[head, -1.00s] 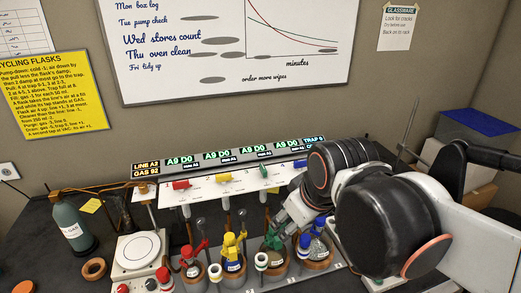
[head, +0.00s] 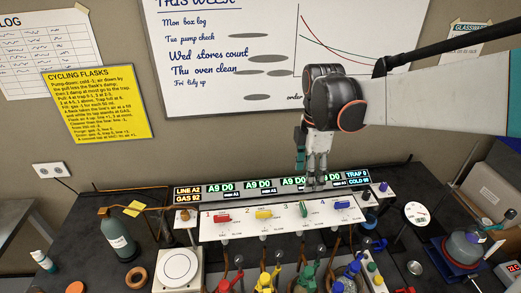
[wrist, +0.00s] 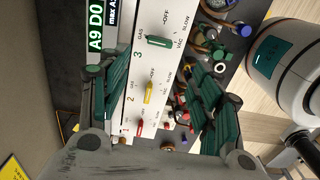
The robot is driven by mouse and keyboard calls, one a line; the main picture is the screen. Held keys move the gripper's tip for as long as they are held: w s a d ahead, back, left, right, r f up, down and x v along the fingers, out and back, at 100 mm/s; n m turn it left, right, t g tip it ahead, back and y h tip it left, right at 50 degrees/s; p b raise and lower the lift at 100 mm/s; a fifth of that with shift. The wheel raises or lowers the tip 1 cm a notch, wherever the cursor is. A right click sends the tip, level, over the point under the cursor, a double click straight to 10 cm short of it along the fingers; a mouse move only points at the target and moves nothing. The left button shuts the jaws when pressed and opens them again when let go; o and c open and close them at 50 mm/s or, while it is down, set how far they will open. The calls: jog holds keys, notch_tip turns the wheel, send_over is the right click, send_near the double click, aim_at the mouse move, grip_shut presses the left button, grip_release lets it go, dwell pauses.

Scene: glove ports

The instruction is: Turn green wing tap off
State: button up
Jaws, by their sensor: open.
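The green wing tap (head: 303,209) is third in the row on the white valve panel (head: 250,228). Its handle runs across the panel, unlike the red, yellow and blue handles, which lie along it. In the wrist view the green handle (wrist: 158,41) lies crosswise between the GAS and VAC marks, with OFF above it. My gripper (head: 317,182) is open and points down, above and behind the panel near station 3. In the wrist view its two green-padded fingers (wrist: 162,95) are spread apart, with the panel showing between them. They hold nothing.
The red tap (head: 222,217), yellow tap (head: 263,214) and blue tap (head: 342,204) share the panel. The lit display strip (head: 260,185) stands behind it. Flasks with coloured clamps crowd the front. A grey-green gas bottle (head: 118,232) stands left.

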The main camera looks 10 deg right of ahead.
aim_at(304, 207)
notch_tip(304, 207, down, 13)
jog(key=shift+b, duration=0.6)
jog(key=shift+c, duration=0.5)
jog(key=c, duration=1)
